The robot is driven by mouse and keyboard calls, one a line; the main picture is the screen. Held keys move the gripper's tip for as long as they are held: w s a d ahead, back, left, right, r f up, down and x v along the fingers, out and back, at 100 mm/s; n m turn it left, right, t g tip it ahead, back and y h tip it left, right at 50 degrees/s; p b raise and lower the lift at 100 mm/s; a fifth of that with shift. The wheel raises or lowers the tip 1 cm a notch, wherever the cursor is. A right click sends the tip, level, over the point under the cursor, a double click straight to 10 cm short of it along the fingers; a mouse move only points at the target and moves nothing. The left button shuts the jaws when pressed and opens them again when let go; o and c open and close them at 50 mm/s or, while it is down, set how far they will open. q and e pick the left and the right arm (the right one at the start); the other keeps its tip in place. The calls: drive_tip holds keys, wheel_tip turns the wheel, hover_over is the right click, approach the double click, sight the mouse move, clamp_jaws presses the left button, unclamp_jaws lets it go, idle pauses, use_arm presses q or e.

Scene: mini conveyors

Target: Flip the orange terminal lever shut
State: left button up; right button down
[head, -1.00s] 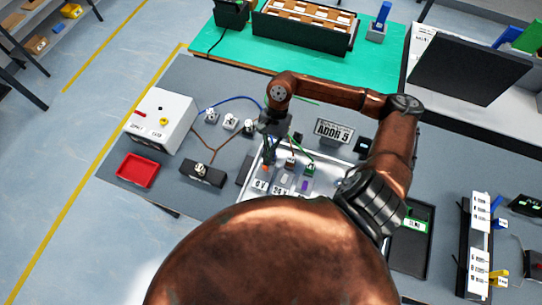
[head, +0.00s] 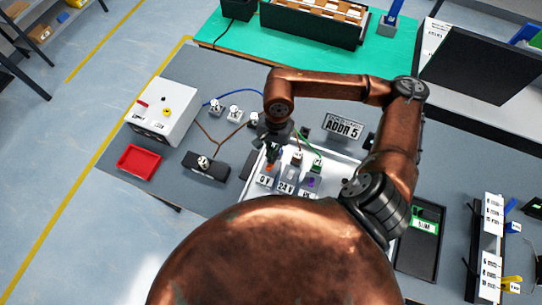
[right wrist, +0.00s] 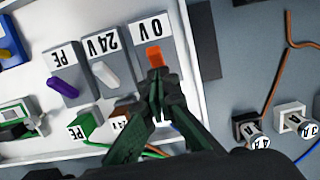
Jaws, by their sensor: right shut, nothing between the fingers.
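The orange lever (right wrist: 154,56) sits on the grey terminal block labelled 0 V (right wrist: 150,32). It also shows as a small orange spot in the head view (head: 269,168). I cannot tell its exact angle. My right gripper (right wrist: 158,98) is shut and empty, with its fingertips just below the orange lever in the right wrist view, close to it or touching. In the head view the right gripper (head: 273,152) points down over the 0 V terminal. A white lever (right wrist: 105,73) on the 24 V terminal and a purple lever (right wrist: 62,85) on the PE terminal stand beside it. My left gripper is out of view.
Wires with plugs, including a green plug (right wrist: 84,125), lie beside the terminals. White sockets (right wrist: 294,119) stand to the right. A red tray (head: 140,162), a white box (head: 163,112) and the ADDR 5 sign (head: 343,127) stand on the grey table.

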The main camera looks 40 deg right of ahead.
drive_tip(key=shift+w+d+f+b, duration=0.2)
drive_tip(key=shift+d+f+b, duration=0.1)
drive_tip(key=shift+d, duration=0.1)
drive_tip(key=shift+r, duration=0.1)
wheel_tip(320, 180, up, 10)
drive_tip(key=p, duration=0.4)
drive_tip(key=shift+a, duration=0.1)
idle(0.5)
